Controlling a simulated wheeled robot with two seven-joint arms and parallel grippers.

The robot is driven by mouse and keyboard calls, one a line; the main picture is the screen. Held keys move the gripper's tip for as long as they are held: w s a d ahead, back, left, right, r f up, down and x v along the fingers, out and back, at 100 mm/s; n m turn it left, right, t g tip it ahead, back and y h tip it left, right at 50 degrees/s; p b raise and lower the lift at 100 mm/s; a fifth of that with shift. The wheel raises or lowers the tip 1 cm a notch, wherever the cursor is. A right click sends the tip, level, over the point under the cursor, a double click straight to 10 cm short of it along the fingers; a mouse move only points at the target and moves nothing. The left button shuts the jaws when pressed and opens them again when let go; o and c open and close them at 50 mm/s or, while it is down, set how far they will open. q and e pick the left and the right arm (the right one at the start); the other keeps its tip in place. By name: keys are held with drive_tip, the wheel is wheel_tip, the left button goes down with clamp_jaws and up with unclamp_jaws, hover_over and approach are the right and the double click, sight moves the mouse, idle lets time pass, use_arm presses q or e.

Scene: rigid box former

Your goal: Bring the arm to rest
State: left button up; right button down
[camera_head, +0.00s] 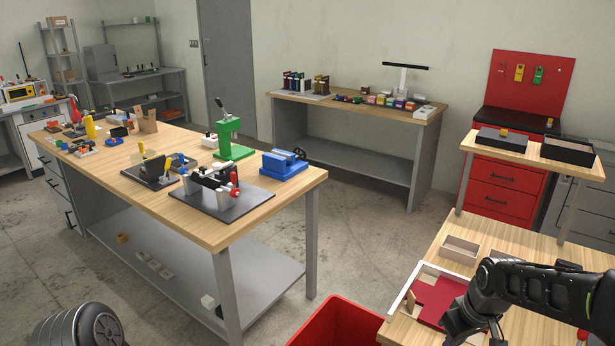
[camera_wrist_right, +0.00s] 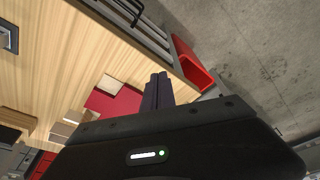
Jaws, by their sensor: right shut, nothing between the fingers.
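My right arm (camera_head: 530,287) reaches in from the right over the near wooden table in the head view. Its wrist bends down at the front edge, and the fingertips are hidden or out of frame there. In the right wrist view my right gripper (camera_wrist_right: 157,92) has its two dark fingers together with nothing between them. Behind the fingers, a red panel (camera_wrist_right: 112,101) lies in a pale frame. The red panel (camera_head: 437,298) also shows in the head view, partly covered by my arm. My left gripper is in neither view.
A red bin (camera_head: 335,322) stands on the floor left of the near table. Cardboard trays (camera_head: 460,250) sit behind the red panel. A raised shelf (camera_head: 520,152) holds dark boxes at the back right. Grey floor (camera_head: 350,225) is open between the tables.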

drive_tip(key=s+a+f+m+t+y, duration=0.1)
drive_tip(key=a+f+m+t+y, duration=0.15)
drive_tip(key=a+f, duration=1.1)
drive_tip(key=s+a+f+g, duration=0.1)
drive_tip(key=s+a+f, duration=0.3)
drive_tip(key=s, duration=0.3)
drive_tip(key=s+a+f+m+g, duration=0.1)
drive_tip(key=s+a+f+g, duration=0.1)
drive_tip(key=s+a+f, duration=0.2)
drive_tip(key=s+a+f+m+g+y, duration=0.1)
drive_tip(key=s+a+f, duration=0.3)
drive_tip(key=s+f, duration=0.3)
drive_tip(key=s, duration=0.5)
drive_tip(key=shift+f+g+b, duration=0.15)
drive_tip(key=shift+g+b, duration=0.2)
drive_tip(key=shift+b, duration=0.05)
